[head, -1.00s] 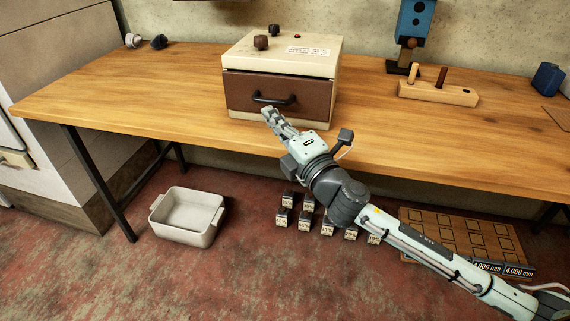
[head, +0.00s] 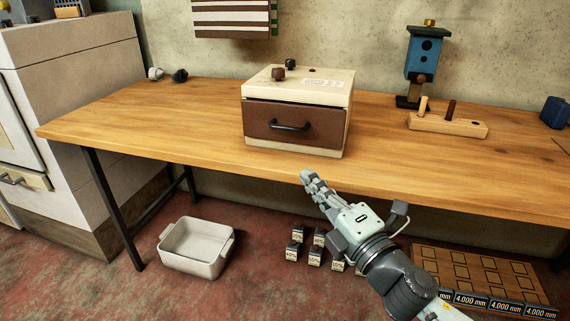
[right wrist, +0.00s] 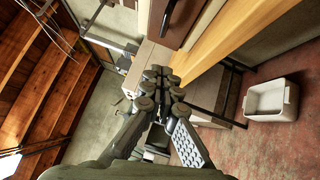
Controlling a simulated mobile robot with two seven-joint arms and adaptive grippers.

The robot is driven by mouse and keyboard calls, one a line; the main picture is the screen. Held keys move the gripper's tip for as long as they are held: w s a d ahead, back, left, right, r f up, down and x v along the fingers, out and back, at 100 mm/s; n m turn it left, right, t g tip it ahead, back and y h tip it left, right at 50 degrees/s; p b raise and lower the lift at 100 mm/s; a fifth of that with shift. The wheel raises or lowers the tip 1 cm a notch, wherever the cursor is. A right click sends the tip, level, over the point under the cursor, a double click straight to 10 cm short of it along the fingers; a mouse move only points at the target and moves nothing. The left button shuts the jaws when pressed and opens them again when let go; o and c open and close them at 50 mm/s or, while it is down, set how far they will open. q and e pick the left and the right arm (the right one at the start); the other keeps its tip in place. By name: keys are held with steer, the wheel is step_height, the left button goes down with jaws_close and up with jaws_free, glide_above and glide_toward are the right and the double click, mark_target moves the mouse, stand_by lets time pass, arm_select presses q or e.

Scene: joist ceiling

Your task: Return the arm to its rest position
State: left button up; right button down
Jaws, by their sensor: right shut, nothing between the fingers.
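My right gripper (head: 308,178) is shut and empty. In the head view it is at the front edge of the wooden table (head: 190,120), below and to the right of the brown front of a cream box (head: 300,82). It is apart from the dark handle (head: 290,126) on that front. In the right wrist view the closed fingers of the gripper (right wrist: 160,75) point toward the table and the brown front with its handle (right wrist: 167,15). My left gripper is not in view.
A white tub (head: 195,248) is on the red floor at left. Several small labelled blocks (head: 315,257) and a compartmented wooden board (head: 475,275) lie below the table. A blue birdhouse-like object (head: 424,55) and a wooden peg block (head: 447,124) stand on the table at right.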

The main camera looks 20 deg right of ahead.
steer(key=s+d+f+m+g+h+p, duration=0.1)
steer(key=d+f+m+g+h, duration=0.35)
steer(key=f, duration=0.45)
steer(key=s+d+f+m+g+h, duration=0.1)
steer(key=d+f+m+g+h, duration=0.15)
steer(key=d+f+m, duration=0.45)
arm_select(q)
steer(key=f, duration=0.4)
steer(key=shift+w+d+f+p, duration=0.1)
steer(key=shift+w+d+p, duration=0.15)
steer(key=shift+p, duration=0.15)
arm_select(e)
steer(key=s+a+f+m+g+y, duration=0.1)
steer(key=s+f+m+g, duration=0.3)
steer(key=s+f, duration=0.4)
steer(key=s+a+f+m+g+y, duration=0.1)
steer(key=s+a+f+m+g, duration=0.3)
steer(key=s+f, duration=0.5)
step_height(320, 180, down, 5)
steer(key=shift+a+f+g, duration=0.1)
steer(key=shift+a+g, duration=0.25)
steer(key=shift+g, duration=0.35)
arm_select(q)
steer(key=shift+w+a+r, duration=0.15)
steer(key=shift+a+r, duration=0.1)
arm_select(e)
steer(key=shift+w+m, duration=0.1)
steer(key=shift+m, duration=0.15)
